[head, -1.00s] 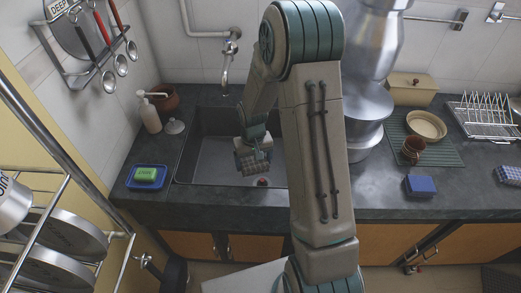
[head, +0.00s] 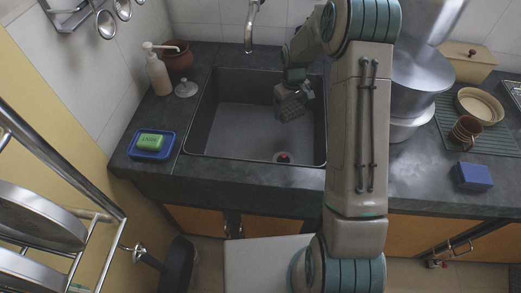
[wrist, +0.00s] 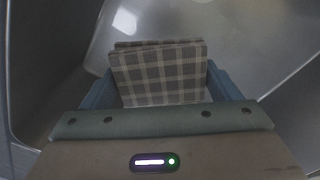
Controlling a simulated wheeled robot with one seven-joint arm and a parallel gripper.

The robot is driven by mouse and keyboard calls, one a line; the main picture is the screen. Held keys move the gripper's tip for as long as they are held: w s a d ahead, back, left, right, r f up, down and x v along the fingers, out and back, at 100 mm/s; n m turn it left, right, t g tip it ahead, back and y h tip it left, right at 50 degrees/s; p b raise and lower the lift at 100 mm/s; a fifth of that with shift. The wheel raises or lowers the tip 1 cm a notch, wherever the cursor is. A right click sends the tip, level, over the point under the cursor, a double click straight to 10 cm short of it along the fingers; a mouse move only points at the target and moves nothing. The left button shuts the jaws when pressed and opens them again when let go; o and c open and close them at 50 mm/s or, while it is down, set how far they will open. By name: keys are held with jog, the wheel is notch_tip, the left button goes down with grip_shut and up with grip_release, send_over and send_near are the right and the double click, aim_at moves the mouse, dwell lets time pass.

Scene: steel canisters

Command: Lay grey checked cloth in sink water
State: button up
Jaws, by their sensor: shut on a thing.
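The grey checked cloth (head: 291,106) is a folded pad held by my gripper (head: 297,92) over the right part of the sink (head: 225,142). In the wrist view, the cloth (wrist: 160,75) stands between the two blue fingers of my gripper (wrist: 163,92), which is shut on it. The steel sink floor shows behind it with bright reflections. I cannot tell the water level, or whether the cloth's lower edge touches water. My arm hides the area right of the sink.
A red plug-like thing (head: 283,157) lies at the sink's near side. A tap (head: 250,30) hangs over its back edge. A blue dish with green soap (head: 150,142), a soap dispenser (head: 158,75) and a brown pot (head: 178,60) stand left. A blue block (head: 473,176) lies right.

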aim_at(286, 131)
jog(key=shift+w+f+n+b, duration=0.6)
jog(key=shift+w+f+b, duration=0.1)
jog(key=shift+w+f, duration=0.35)
jog(key=shift+f, duration=0.3)
notch_tip(286, 131, down, 9)
jog(key=shift+f, duration=0.15)
jog(key=shift+f, duration=0.1)
jog(key=shift+w+f, duration=0.1)
jog(key=shift+f, duration=0.05)
jog(key=o, duration=0.9)
jog(key=shift+c, duration=0.2)
jog(key=shift+r, duration=0.2)
